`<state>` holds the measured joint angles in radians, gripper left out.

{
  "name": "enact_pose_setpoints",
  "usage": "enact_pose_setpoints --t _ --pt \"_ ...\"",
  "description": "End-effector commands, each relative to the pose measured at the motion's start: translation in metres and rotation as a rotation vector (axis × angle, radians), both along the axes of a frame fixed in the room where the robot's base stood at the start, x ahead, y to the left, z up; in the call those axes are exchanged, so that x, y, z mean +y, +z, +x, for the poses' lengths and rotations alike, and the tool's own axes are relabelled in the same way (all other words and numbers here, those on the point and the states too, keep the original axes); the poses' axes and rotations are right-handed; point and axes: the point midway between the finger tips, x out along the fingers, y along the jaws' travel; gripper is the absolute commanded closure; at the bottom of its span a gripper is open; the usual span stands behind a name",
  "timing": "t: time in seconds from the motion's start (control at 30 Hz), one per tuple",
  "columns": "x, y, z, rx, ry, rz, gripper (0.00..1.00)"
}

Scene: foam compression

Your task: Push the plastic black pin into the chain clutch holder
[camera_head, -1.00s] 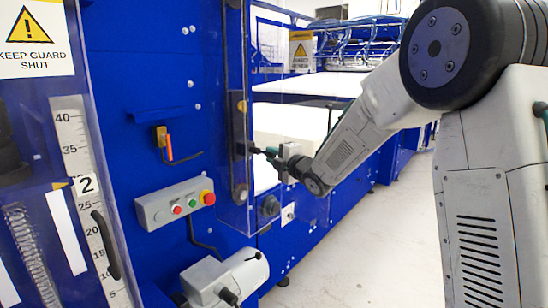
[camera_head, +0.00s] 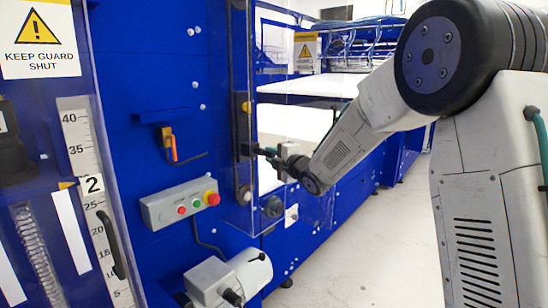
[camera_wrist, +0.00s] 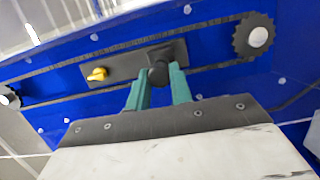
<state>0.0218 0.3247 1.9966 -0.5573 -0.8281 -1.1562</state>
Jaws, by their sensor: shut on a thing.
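My gripper (camera_wrist: 160,86) shows in the wrist view with two green fingers shut on the black pin (camera_wrist: 159,72). The pin is a short dark plastic knob between the fingertips. It lies against a dark plate, the chain clutch holder (camera_wrist: 125,66), on the blue machine face; how deep it sits cannot be told. A small yellow knob (camera_wrist: 97,74) is on the left part of this plate. In the head view my gripper (camera_head: 268,153) reaches left to the machine's edge, where the pin and holder are small and hard to tell apart.
In the wrist view a chain runs along the plate to a dark sprocket (camera_wrist: 254,36) at the right. In the head view a clear guard panel (camera_head: 240,110) stands by the gripper. A control box (camera_head: 180,203) and a grey motor (camera_head: 228,278) stick out below left.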

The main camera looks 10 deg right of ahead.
Motion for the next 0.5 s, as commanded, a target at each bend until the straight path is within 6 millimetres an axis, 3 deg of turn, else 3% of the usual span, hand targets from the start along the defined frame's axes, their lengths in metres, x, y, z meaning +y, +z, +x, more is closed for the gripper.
enact_pose_setpoints --t 0.37,0.4,0.47,0.5 --pt "0.0044 0.0 0.0064 0.0 0.0 0.0 1.0" --pt "0.0044 -0.0001 0.0065 0.0 0.0 0.0 0.73" --pt "0.0043 -0.0001 0.0064 0.0 0.0 0.0 0.56" --pt "0.0043 -0.0001 0.0064 0.0 0.0 0.0 0.53"
